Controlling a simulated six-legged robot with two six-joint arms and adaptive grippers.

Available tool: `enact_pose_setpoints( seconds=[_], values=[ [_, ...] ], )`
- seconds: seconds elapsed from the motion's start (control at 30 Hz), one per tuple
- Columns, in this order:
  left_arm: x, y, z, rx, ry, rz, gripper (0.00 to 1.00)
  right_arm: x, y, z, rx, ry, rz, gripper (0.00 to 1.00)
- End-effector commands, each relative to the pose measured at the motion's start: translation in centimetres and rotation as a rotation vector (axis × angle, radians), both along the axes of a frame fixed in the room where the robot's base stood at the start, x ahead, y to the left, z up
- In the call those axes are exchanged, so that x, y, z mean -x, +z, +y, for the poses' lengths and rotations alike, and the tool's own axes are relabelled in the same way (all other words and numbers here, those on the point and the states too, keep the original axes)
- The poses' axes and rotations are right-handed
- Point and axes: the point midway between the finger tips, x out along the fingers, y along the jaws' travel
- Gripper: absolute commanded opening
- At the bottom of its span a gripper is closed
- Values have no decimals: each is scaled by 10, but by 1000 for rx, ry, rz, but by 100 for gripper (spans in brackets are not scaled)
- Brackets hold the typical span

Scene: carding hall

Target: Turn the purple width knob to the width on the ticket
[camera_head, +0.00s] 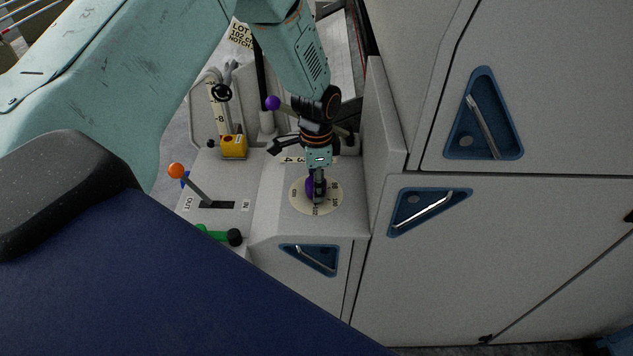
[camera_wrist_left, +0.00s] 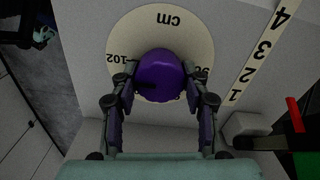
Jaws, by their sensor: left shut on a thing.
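The purple width knob (camera_head: 312,188) sits on a round cream dial (camera_head: 330,199) on the grey console. My left gripper (camera_head: 317,190) is over it from above. In the left wrist view the left gripper's fingers (camera_wrist_left: 160,100) are shut around opposite sides of the knob (camera_wrist_left: 160,70). The dial (camera_wrist_left: 130,32) there reads "cm" and "102" on the left; a number on the right is partly covered by a finger. I cannot tell where the knob points. The ticket (camera_head: 240,36) reads "LOT 102 CM NOTCH"; its last line is cut off behind my arm. My right gripper is out of view.
An orange-ball lever (camera_head: 176,171) stands by an OUT/IN slot, left of the dial. A purple-ball lever (camera_head: 273,103) rises behind it. A yellow block (camera_head: 233,147) and a green handle (camera_head: 215,235) are nearby. A tall grey cabinet (camera_head: 520,240) closes off the right.

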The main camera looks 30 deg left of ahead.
Motion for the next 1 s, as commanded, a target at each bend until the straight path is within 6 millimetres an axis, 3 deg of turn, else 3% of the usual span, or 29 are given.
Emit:
enact_pose_setpoints(
  seconds=[0.3,0.67,0.77,1.0],
  values=[
    [-3,3,1,-2,-2,-9,69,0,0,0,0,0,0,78],
    [-2,6,0,0,-1,-5,69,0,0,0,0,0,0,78],
    [-3,18,0,-1,-2,-7,69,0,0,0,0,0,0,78],
    [-3,67,0,0,-1,-9,69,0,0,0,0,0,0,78]
  ],
)
